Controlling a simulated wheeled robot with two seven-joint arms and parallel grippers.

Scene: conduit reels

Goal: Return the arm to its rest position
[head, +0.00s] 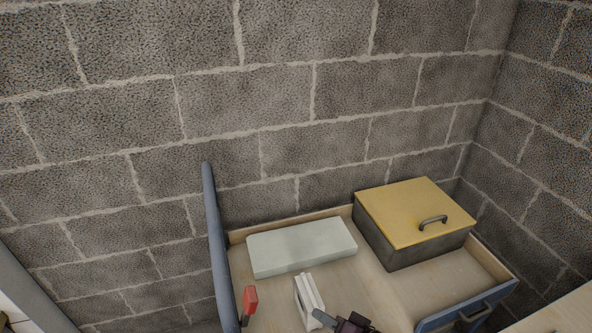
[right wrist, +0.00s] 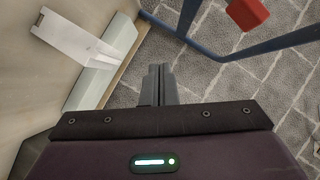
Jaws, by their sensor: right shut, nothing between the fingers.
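My right gripper (head: 320,315) shows at the bottom edge of the head view, over the front of an open wooden-floored drawer or tray (head: 372,290). In the right wrist view its two fingers (right wrist: 157,80) lie together, shut with nothing between them. A small white channel-shaped piece (head: 309,297) is just beyond the fingertips in the head view; it also shows in the right wrist view (right wrist: 75,36), apart from the fingers. My left gripper is not in view. Most of my right arm is hidden below the frame.
A pale flat block (head: 301,248) and a box with a yellow lid and dark handle (head: 415,215) stand in the tray. A blue post (head: 214,230) rises at the tray's left, near a red part (head: 250,299). Block walls close off the back and right.

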